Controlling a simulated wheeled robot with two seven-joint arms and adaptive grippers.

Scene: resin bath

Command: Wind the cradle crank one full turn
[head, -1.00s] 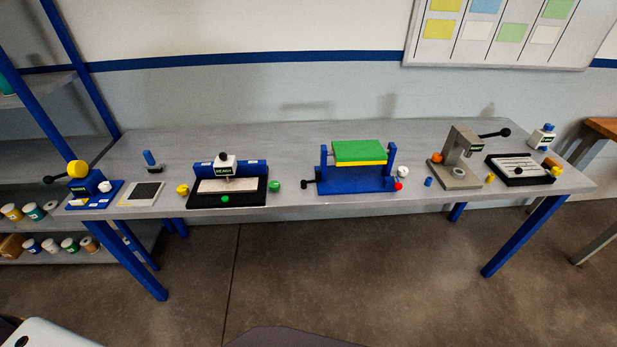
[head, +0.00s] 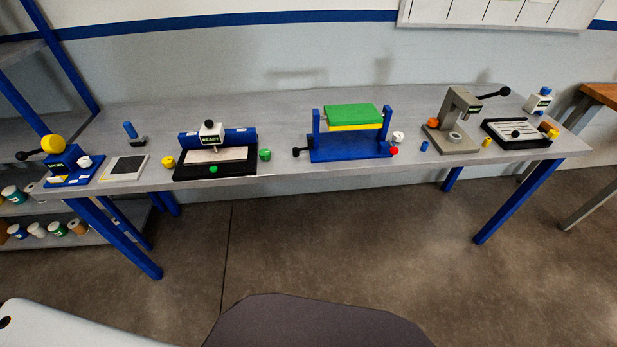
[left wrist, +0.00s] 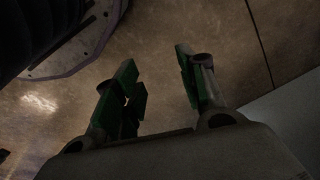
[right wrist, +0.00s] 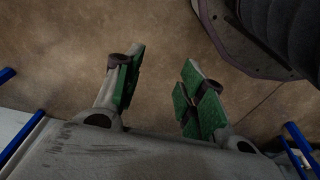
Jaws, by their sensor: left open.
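The cradle (head: 350,150) stands near the middle of the table in the head view. It has a blue base and two blue posts, with a green-and-yellow block (head: 353,116) held between them. A crank with a black knob (head: 296,152) sticks out at its left side. My left gripper (left wrist: 155,75) shows only in its wrist view, open and empty above the floor. My right gripper (right wrist: 157,75) shows only in its wrist view, also open and empty above the floor. Neither gripper is near the cradle.
The long grey table (head: 300,183) also holds a black-based fixture (head: 215,165) left of the cradle and a grey press (head: 455,125) right of it. A red knob (head: 394,151) and white knob (head: 398,137) sit by the cradle's right end. Open floor lies before the table.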

